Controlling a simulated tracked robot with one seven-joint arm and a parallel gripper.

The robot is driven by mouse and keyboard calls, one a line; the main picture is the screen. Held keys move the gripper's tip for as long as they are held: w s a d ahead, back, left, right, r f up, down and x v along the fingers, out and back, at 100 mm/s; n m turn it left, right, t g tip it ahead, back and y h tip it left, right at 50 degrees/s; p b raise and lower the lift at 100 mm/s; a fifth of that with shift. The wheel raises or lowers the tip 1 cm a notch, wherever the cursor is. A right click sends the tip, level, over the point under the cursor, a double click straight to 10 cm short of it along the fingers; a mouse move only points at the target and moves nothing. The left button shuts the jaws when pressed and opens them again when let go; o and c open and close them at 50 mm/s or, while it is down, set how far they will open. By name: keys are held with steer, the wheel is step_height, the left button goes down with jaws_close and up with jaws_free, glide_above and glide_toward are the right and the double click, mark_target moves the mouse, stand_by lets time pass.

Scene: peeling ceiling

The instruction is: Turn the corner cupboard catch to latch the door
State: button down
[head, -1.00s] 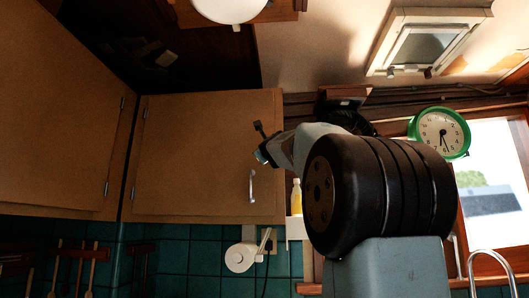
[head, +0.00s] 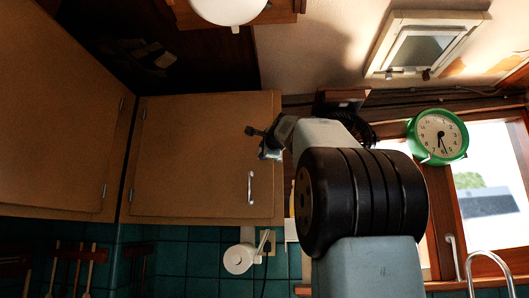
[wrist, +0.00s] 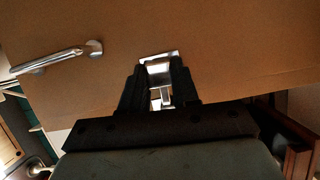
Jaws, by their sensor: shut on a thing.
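The corner cupboard door (head: 190,150) is a flat tan panel that looks closed in its frame in the head view. It also fills the upper part of the wrist view (wrist: 225,50). My gripper (head: 259,142) is at the door's right edge, above the handle. In the wrist view my gripper's two dark fingers (wrist: 158,88) are shut on the catch (wrist: 158,68), a shiny metal piece at the door edge. The fingers hide its sides, so I cannot tell its exact angle. The door's chrome bar handle (head: 251,187) is also in the wrist view (wrist: 50,61), left of my gripper.
Another tan cupboard door (head: 60,120) is at the left. A green clock (head: 438,136) hangs by the window at the right. Below are teal tiles (head: 200,245), a white wall fitting (head: 239,258) and a tap (head: 488,262).

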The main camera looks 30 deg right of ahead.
steer(key=shift+w+a+f+n, duration=0.1)
steer(key=shift+w+f+n, duration=0.05)
steer(key=shift+n, duration=0.25)
steer(key=c, duration=0.8)
jaws_free()
steer(key=shift+c, duration=0.2)
steer(key=v, duration=1.4)
steer(key=shift+r, duration=0.2)
steer(key=shift+w, duration=0.1)
